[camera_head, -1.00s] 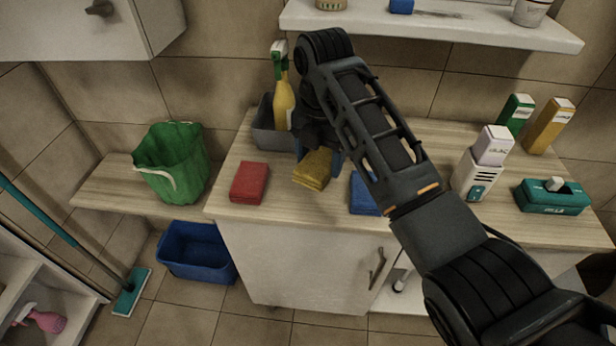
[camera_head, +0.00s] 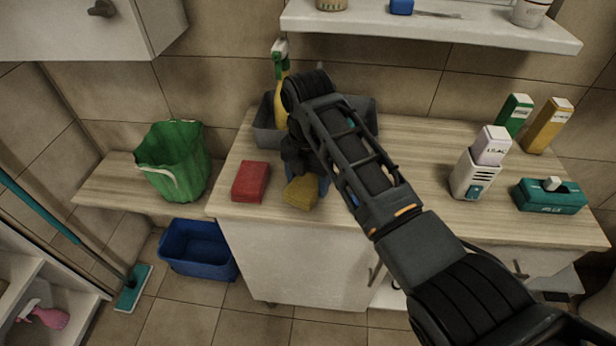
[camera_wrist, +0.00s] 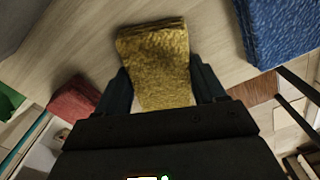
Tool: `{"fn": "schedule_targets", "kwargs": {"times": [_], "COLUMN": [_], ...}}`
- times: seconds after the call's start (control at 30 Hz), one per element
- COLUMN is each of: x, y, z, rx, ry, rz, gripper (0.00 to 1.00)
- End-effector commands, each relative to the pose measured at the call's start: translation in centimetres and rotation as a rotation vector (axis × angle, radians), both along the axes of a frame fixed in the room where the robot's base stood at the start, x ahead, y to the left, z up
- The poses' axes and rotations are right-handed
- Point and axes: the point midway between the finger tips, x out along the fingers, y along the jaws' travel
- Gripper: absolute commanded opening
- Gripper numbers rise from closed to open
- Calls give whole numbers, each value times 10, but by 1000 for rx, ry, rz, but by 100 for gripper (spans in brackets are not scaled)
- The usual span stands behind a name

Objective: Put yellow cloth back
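The yellow cloth (camera_head: 300,194) is a folded, thick pad near the front edge of the wooden counter (camera_head: 440,170). In the head view it looks tilted. My gripper (camera_head: 304,176) reaches down over it. In the wrist view the yellow cloth (camera_wrist: 158,60) sits between the two fingers of my gripper (camera_wrist: 162,85), which are shut on its sides. Whether it is clear of the counter is hard to tell. The grey bin (camera_head: 265,130) stands behind my gripper, partly hidden by my arm, with a yellow spray bottle (camera_head: 281,100) at its left.
A red cloth (camera_head: 250,182) lies left of the yellow one. A green bucket (camera_head: 172,160) stands further left. Bottles and a teal box (camera_head: 550,196) stand at the right.

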Motion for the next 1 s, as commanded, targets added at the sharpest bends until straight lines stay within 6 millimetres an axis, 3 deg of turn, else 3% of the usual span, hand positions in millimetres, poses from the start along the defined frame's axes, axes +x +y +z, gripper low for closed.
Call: {"fn": "schedule_targets", "kwargs": {"times": [0.27, 0.6, 0.77, 1.0], "x": [0, 0, 1, 1], "y": [0, 0, 0, 0], "z": [0, 7, 30, 85], "rx": [0, 0, 1, 0], "ry": [0, -1, -4, -4], "rz": [0, 0, -1, -1], "gripper": [95, 95, 95, 95]}}
